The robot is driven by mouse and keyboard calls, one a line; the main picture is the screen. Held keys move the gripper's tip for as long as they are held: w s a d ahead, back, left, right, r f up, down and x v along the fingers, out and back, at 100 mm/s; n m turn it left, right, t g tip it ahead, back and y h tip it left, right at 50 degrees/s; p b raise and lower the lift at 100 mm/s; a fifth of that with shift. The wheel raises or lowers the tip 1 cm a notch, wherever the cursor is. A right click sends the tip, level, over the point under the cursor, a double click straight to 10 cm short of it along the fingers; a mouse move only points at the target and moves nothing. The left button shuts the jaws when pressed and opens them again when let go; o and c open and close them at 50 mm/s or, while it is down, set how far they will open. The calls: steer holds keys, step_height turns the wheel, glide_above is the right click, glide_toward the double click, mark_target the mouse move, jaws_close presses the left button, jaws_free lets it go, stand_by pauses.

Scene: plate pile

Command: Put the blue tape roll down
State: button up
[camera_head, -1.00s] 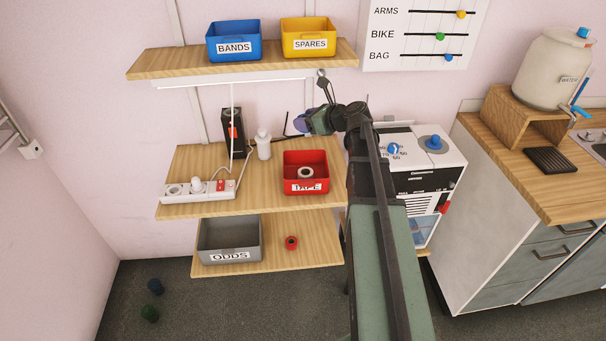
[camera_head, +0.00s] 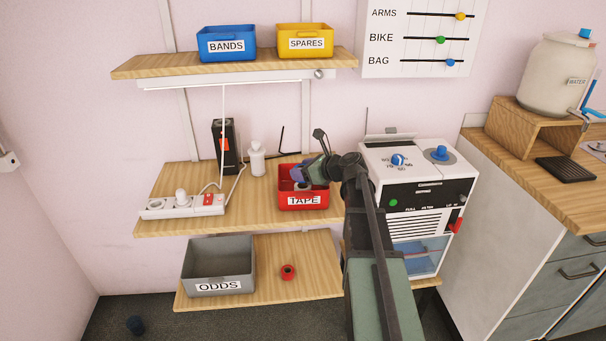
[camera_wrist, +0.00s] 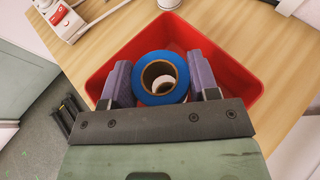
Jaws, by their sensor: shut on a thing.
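The blue tape roll (camera_wrist: 160,60) is between the two purple fingers of my gripper (camera_wrist: 160,82) in the wrist view. My gripper is shut on it over the red TAPE bin (camera_wrist: 230,72). A white tape roll shows through and under the blue roll, inside the bin. In the head view my gripper (camera_head: 303,175) is at the red TAPE bin (camera_head: 303,202) on the middle shelf. My arm and gripper hide most of the blue roll there. I cannot tell whether the blue roll touches the white one.
A power strip (camera_head: 182,207), a white bottle (camera_head: 257,160) and a black box (camera_head: 224,146) stand left of the bin. A white heater-like unit (camera_head: 420,180) stands close on the right.

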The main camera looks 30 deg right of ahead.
steer(key=shift+f+b, duration=0.3)
steer(key=shift+f, duration=0.15)
steer(key=shift+s+f+b, duration=0.1)
steer(key=shift+s+b, duration=0.05)
steer(key=shift+b, duration=0.15)
steer(key=o, duration=0.9)
steer(key=shift+a, duration=0.1)
